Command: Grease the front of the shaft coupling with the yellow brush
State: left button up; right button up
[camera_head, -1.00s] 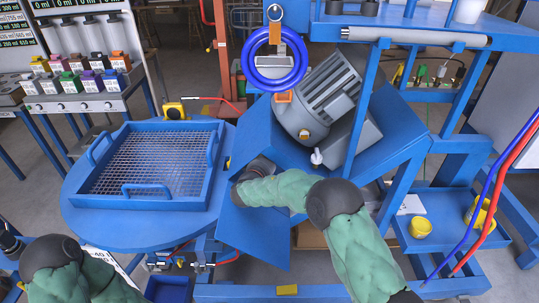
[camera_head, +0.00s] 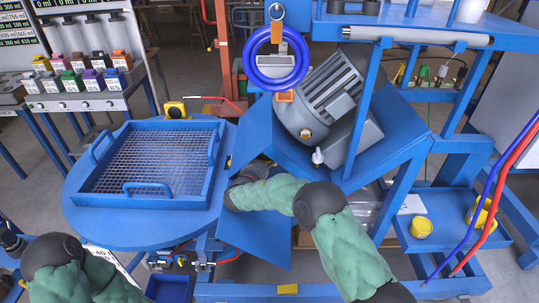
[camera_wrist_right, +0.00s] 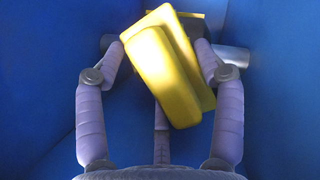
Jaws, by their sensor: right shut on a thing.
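Blue panels (camera_head: 255,242) close in around my right wrist. A blue mesh tray (camera_head: 150,190) stands on the round blue table (camera_head: 85,222) to the left. A blue hose ring (camera_head: 276,84) hangs above the guard. A yellow cup (camera_head: 421,228) stands on the right shelf.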

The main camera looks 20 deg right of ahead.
jog(key=shift+w+a+f, duration=0.1)
jog(key=shift+a+f, duration=0.4)
jog(key=shift+s+d+r, duration=0.25)
jog(key=shift+d+r, duration=0.75)
jog(key=shift+r, duration=0.05)
jog(key=shift+s+d+r, duration=0.2)
jog(key=shift+d+r, duration=0.75)
jog(key=shift+r, duration=0.1)
jog(key=shift+w+a+f, duration=0.25)
jog(key=shift+a+f, duration=0.65)
jog(key=shift+f, duration=0.1)
jog(key=shift+w+a+f, duration=0.25)
jog(key=shift+a+f, duration=0.6)
jog(key=shift+f, duration=0.1)
jog(key=shift+a+f, duration=0.2)
jog(key=shift+d, duration=0.1)
